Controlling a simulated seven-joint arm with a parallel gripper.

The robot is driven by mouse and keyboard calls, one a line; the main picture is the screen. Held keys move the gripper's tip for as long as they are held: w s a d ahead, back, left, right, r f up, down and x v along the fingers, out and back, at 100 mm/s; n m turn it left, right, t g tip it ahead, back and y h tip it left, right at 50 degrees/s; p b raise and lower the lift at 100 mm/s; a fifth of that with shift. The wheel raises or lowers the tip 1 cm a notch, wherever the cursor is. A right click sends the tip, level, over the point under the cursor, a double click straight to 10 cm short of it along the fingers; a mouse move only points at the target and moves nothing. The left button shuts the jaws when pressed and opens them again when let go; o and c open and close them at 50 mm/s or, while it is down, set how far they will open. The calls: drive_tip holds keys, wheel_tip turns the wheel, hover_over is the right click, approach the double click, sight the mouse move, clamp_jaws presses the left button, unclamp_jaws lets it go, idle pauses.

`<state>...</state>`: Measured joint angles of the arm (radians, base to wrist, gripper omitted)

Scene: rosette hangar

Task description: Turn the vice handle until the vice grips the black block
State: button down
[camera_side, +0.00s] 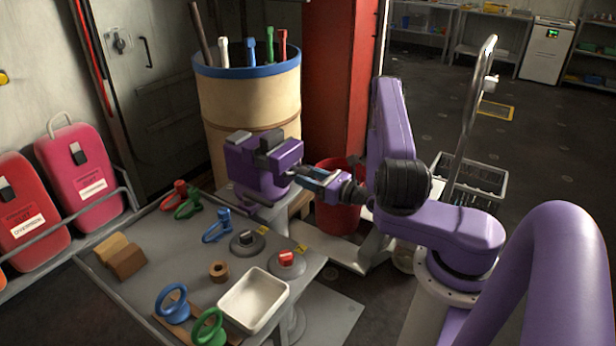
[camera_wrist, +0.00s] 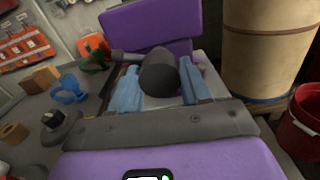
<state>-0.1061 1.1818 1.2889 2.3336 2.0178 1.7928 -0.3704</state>
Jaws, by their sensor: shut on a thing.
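The purple vice (camera_side: 262,172) stands behind the grey table in the side view. Its purple body also shows at the top of the wrist view (camera_wrist: 148,26). A dark block-like shape (camera_side: 270,141) sits at the top of the vice, which looks like the black block. I cannot tell whether the jaws touch it. My gripper (camera_side: 312,180) reaches the vice from the right. In the wrist view its blue fingers (camera_wrist: 160,88) are shut on the dark round vice handle (camera_wrist: 158,72), one on each side. A thin bar shows left of it. The block is hidden there.
The table (camera_side: 180,262) holds a white tray (camera_side: 254,300), brown blocks (camera_side: 126,261), coloured rings and a red button (camera_side: 287,259). A tan barrel (camera_side: 250,105) with tools stands behind the vice. A red bucket (camera_side: 336,215) stands close below my arm.

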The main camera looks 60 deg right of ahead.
drive_tip(key=m, duration=0.9)
drive_tip(key=shift+w+m, duration=0.1)
drive_tip(key=shift+m, duration=0.3)
drive_tip(key=m, duration=1.3)
drive_tip(key=shift+w+m, duration=0.1)
drive_tip(key=shift+m, duration=0.8)
